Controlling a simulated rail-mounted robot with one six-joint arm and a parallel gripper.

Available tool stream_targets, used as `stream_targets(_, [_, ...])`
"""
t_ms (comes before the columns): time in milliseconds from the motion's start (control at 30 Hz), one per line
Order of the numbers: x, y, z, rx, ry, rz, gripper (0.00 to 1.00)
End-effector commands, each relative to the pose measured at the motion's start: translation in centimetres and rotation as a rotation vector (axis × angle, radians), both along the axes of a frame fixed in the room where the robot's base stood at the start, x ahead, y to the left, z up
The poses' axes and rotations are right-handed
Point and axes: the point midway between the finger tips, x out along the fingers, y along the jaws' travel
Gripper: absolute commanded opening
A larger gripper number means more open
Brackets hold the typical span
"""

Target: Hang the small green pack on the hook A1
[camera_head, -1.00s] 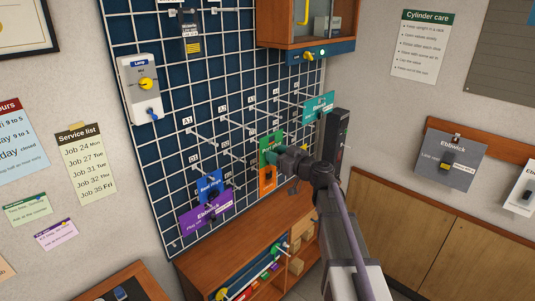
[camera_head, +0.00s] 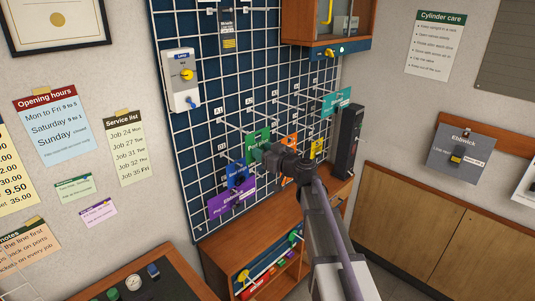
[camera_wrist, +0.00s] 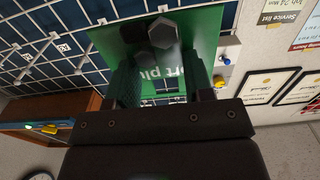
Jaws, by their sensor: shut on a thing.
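My gripper (camera_head: 273,152) is shut on the small green pack (camera_head: 257,140), a flat green card with white print, held up in front of the wire grid. In the wrist view the green pack (camera_wrist: 196,40) fills the top middle between the fingers, with two dark hexagonal parts on its face. Hook A1 (camera_head: 230,123) is a thin rod sticking out of the grid under the A1 label (camera_head: 219,103), left of the held pack. No pack shows on it. The pack appears apart from that rod, though the depth between them is hard to tell.
Below hang a blue pack (camera_head: 237,175) and a purple pack (camera_head: 232,202); an orange pack (camera_head: 290,145), a yellow pack (camera_head: 317,149) and a teal pack (camera_head: 336,102) hang to the right. A lamp switch box (camera_head: 181,81) sits upper left. Other bare hook rods stick out nearby.

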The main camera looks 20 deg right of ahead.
Motion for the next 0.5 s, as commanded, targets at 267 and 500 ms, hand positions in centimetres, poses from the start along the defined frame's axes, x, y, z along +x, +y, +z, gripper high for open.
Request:
stream_targets(267, [2.0,1.1,-0.2,0.000,0.000,0.000,0.23])
stream_targets(500, [3.6,2.0,-0.4,0.000,0.000,0.000,0.23])
